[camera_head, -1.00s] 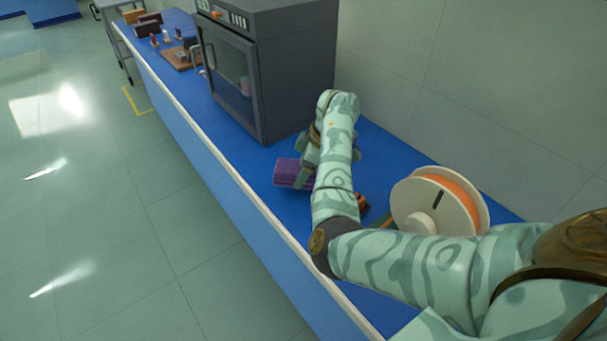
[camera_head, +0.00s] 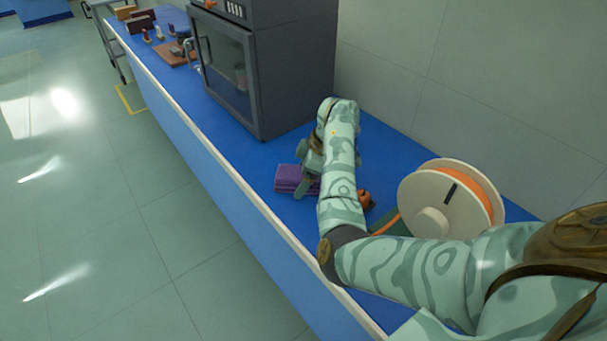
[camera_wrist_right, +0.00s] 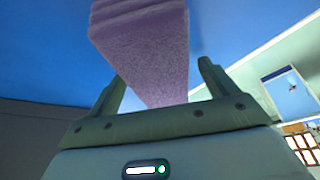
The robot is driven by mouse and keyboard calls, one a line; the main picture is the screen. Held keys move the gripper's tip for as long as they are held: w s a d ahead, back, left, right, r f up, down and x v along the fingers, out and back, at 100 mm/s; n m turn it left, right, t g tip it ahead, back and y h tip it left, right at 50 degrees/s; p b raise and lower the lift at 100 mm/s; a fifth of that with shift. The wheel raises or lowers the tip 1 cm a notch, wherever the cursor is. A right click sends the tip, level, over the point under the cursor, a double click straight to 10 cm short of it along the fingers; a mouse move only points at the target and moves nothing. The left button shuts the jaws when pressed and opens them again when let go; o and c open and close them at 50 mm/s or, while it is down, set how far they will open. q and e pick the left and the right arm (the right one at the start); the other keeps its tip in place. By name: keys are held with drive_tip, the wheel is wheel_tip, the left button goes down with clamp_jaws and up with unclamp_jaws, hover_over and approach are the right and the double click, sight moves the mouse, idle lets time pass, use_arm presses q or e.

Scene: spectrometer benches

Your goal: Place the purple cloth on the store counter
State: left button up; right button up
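The purple cloth (camera_head: 288,178) is a folded, layered block at the blue store counter (camera_head: 245,155), in front of the dark oven. Part of it is hidden by my right gripper (camera_head: 308,180), which is low over the counter. In the right wrist view the cloth (camera_wrist_right: 150,55) lies ahead of and between the two fingers of the right gripper (camera_wrist_right: 160,75). The fingers stand wide apart, with a visible gap at the right finger. Whether the cloth rests fully on the counter is hard to see. My left gripper is not in view.
The oven (camera_head: 270,75) stands just behind the cloth. A large spool with orange filament (camera_head: 435,200) stands right of my forearm, and an orange-black item (camera_head: 367,200) is close to the wrist. Small objects and a brown board (camera_head: 175,55) are at the far end. The counter's pale front edge (camera_head: 225,165) is near.

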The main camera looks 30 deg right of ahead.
drive_tip(key=shift+r, duration=0.1)
drive_tip(key=shift+d+r+p, duration=0.1)
drive_tip(key=shift+r+p, duration=0.2)
drive_tip(key=shift+r, duration=0.05)
drive_tip(key=p+v, duration=0.5)
drive_tip(key=v, duration=0.6)
drive_tip(key=shift+r+p, duration=0.15)
drive_tip(key=shift+p, duration=0.25)
drive_tip(key=shift+s, duration=0.1)
